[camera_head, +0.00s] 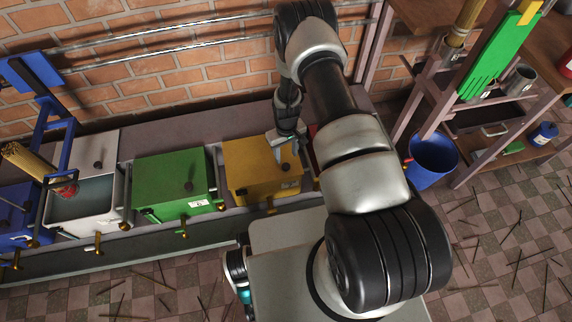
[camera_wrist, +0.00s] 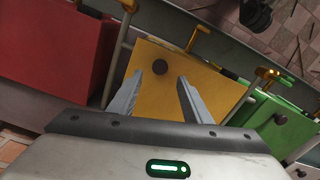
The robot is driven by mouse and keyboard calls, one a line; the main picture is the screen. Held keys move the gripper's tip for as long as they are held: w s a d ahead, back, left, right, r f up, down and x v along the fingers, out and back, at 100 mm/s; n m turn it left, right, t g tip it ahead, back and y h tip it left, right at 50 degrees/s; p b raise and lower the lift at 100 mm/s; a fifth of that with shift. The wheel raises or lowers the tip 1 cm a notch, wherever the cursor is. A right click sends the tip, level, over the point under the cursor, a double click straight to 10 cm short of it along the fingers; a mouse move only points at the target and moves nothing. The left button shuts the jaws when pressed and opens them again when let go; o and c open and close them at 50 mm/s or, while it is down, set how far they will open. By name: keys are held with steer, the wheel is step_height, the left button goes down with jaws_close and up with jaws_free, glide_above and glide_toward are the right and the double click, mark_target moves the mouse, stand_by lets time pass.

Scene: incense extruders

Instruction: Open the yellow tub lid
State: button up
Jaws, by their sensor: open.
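The yellow tub lid (camera_head: 254,170) lies flat and closed on its tub in the head view, between the green tub and my arm. A dark round knob (camera_head: 285,167) stands on it. In the wrist view the yellow lid (camera_wrist: 185,96) fills the middle, with its knob (camera_wrist: 160,67) beyond the fingertips and slightly left of the gap's centre. My gripper (camera_wrist: 169,78) is open and empty, its two grey fingers over the lid on either side of the knob's line. In the head view my gripper (camera_head: 290,150) is small beside the knob; whether it touches is unclear.
A green-lidded tub (camera_head: 172,181) stands left of the yellow one. A red tub (camera_wrist: 50,50) is on its other side. An open white tub (camera_head: 85,200) with bundled sticks is farther left. Brass taps (camera_head: 183,228) line the front. A blue bucket (camera_head: 432,160) stands right.

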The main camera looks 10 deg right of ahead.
mark_target(286, 166)
step_height(286, 166, down, 7)
steer(key=shift+r+b, duration=0.2)
steer(key=shift+b, duration=0.55)
jaws_close()
